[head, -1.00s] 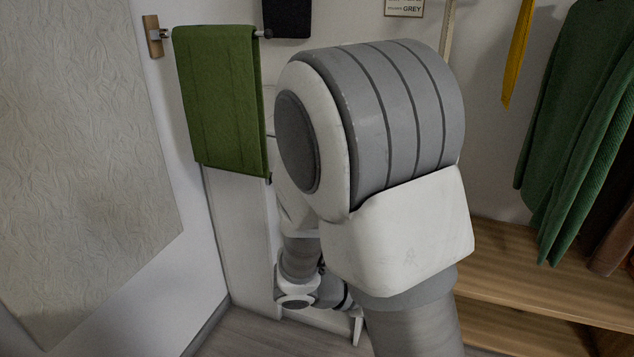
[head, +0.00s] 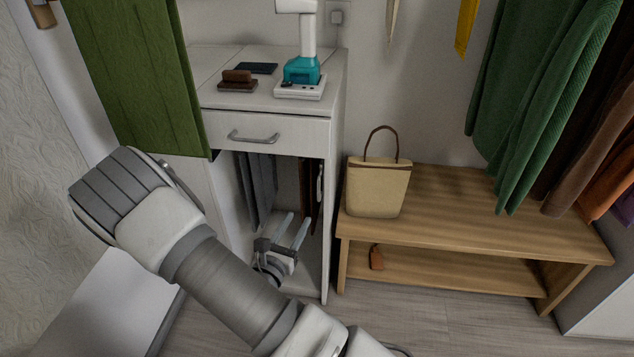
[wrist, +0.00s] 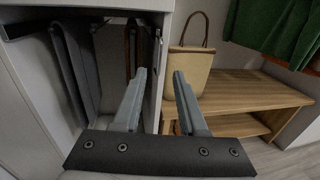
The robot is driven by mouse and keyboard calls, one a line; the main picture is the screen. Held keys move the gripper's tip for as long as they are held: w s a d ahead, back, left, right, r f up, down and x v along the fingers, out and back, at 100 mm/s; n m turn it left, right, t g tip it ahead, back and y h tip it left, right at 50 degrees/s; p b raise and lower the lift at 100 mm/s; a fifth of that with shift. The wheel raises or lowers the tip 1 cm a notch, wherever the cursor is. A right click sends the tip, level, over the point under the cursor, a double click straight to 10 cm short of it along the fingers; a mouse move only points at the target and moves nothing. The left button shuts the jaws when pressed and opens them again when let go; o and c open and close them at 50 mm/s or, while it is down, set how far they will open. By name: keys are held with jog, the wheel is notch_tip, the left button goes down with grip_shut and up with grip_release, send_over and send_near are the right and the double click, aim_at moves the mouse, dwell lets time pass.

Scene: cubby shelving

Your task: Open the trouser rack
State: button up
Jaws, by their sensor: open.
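The trouser rack is inside the open lower bay of a white cabinet, mostly hidden under the drawer. Grey trousers (head: 258,185) hang on its left and brown ones (head: 307,192) on its right. In the wrist view, a dark rail (wrist: 28,27) shows at upper left, with the grey trousers (wrist: 78,65) and brown trousers (wrist: 131,48) beside it.
A drawer with a grey handle (head: 254,139) is above the bay. A wooden bench (head: 450,215) with a cream bag (head: 378,188) stands close on the right. Some floor (head: 420,315) is clear before the bench.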

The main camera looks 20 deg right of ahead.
aim_at(318, 185)
jog(key=b+x, duration=0.3)
jog(key=x, duration=1.2)
jog(key=shift+w+d, duration=0.15)
jog(key=shift+d, duration=0.15)
grip_shut()
jog(key=shift+f, duration=0.1)
dwell(0.5)
